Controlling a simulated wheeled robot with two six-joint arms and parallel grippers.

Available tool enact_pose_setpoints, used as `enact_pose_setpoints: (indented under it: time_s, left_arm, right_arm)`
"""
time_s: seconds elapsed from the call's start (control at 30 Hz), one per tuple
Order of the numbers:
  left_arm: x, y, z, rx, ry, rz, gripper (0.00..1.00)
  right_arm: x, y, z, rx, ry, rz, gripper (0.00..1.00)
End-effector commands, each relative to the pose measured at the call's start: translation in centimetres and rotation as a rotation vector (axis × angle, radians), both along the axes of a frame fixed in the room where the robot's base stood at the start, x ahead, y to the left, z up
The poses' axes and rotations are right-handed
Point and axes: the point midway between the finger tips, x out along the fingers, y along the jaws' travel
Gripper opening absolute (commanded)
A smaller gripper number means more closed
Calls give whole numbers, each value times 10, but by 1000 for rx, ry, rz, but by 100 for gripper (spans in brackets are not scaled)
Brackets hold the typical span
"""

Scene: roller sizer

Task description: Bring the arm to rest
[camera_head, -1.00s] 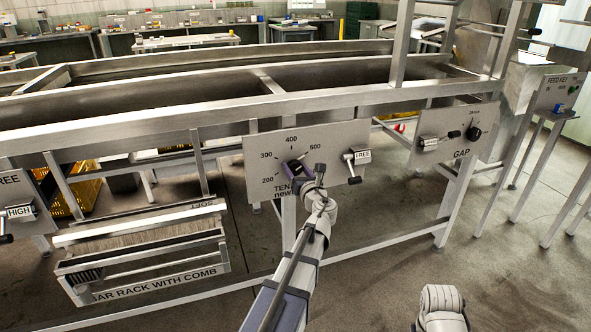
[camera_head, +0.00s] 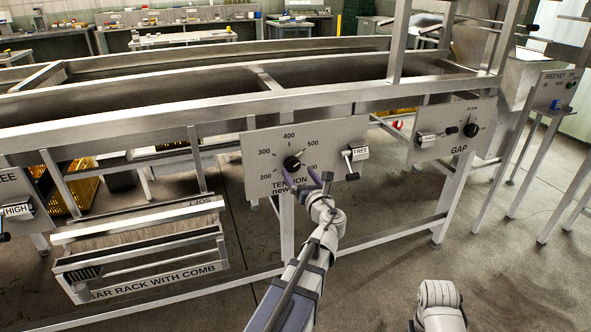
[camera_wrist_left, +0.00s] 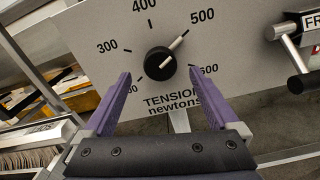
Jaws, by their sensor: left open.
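My left arm reaches up to the tension panel (camera_head: 255,160). My left gripper (camera_head: 300,173) is open and empty, just in front of and below the black tension knob (camera_head: 291,163). In the left wrist view, its two purple fingers (camera_wrist_left: 160,74) stand wide apart, with the knob (camera_wrist_left: 160,64) showing between them and clear of both. The knob's white pointer aims up and right, toward the 500 mark. Part of my right arm (camera_head: 438,303) shows at the bottom right; its gripper is out of view.
A lever with a FREE plate (camera_head: 360,153) sits right of the knob. The gap panel (camera_head: 450,130) is further right, and the bar rack with comb (camera_head: 140,250) is at lower left. A frame leg (camera_head: 287,220) stands behind my arm. The floor at right is open.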

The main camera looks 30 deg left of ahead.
Motion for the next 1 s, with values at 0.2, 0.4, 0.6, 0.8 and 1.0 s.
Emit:
enact_pose_setpoints:
  time_s: [0.2, 0.4, 0.6, 0.8, 1.0]
  left_arm:
    - [-13, -14, 0, 0, 0, -1, 94]
    - [-13, -15, 0, 0, 0, 0, 94]
    - [-13, -15, 0, 0, 0, 0, 94]
    - [-14, -18, -3, -34, -19, 5, 94]
    - [-38, -52, -50, -492, -250, 114, 94]
  right_arm:
    - [0, 0, 0, 0, 0, 0, 0]
    - [0, 0, 0, 0, 0, 0, 0]
    - [0, 0, 0, 0, 0, 0, 0]
    - [0, 0, 0, 0, 0, 0, 0]
    - [0, 0, 0, 0, 0, 0, 0]
